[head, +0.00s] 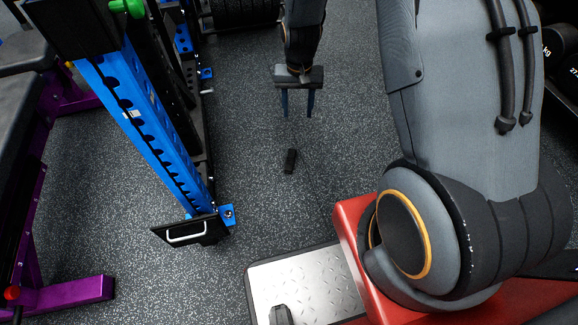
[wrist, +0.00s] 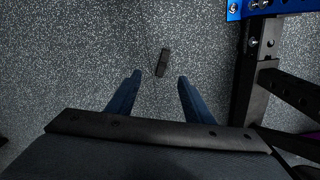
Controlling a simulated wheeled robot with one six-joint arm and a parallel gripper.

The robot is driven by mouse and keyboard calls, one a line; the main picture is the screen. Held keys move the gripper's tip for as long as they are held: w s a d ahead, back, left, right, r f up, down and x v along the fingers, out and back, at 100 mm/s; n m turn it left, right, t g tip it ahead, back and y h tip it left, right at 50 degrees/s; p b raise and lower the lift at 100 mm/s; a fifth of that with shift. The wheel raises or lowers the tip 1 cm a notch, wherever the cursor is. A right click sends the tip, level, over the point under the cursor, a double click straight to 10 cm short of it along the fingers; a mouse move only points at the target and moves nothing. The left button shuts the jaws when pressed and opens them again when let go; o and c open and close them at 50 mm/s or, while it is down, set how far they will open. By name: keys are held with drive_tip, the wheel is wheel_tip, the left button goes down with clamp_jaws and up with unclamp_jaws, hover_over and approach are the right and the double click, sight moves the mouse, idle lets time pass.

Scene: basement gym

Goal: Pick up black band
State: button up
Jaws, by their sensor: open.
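The black band (head: 290,161) is a small dark strip lying on the speckled grey floor in the middle of the head view. It also shows in the wrist view (wrist: 162,63), beyond the fingertips and roughly between their lines. My gripper (head: 298,115) hangs above the floor with its two blue fingers pointing down. In the wrist view my gripper (wrist: 159,76) is open, with nothing between the fingers. The fingers are apart from the band. The exact height above the floor is hard to tell.
A blue rack upright (head: 142,120) stands left of the band, with a black foot plate (head: 190,230) on the floor. A purple bench frame (head: 75,294) is farther left. A metal tread plate (head: 305,287) lies in front. The floor around the band is clear.

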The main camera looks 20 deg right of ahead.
drive_tip(key=m+b, duration=0.1)
drive_tip(key=b, duration=1.2)
hover_over(291, 159)
wheel_tip(291, 159, down, 30)
drive_tip(key=shift+s+f, duration=0.1)
drive_tip(key=shift+f, duration=0.1)
drive_tip(key=shift+a+f+b, duration=0.15)
drive_tip(key=shift+f+b, duration=1.7)
drive_tip(key=shift+f, duration=0.9)
drive_tip(key=shift+r, duration=0.1)
drive_tip(key=c, duration=1.1)
drive_tip(key=shift+c, duration=0.2)
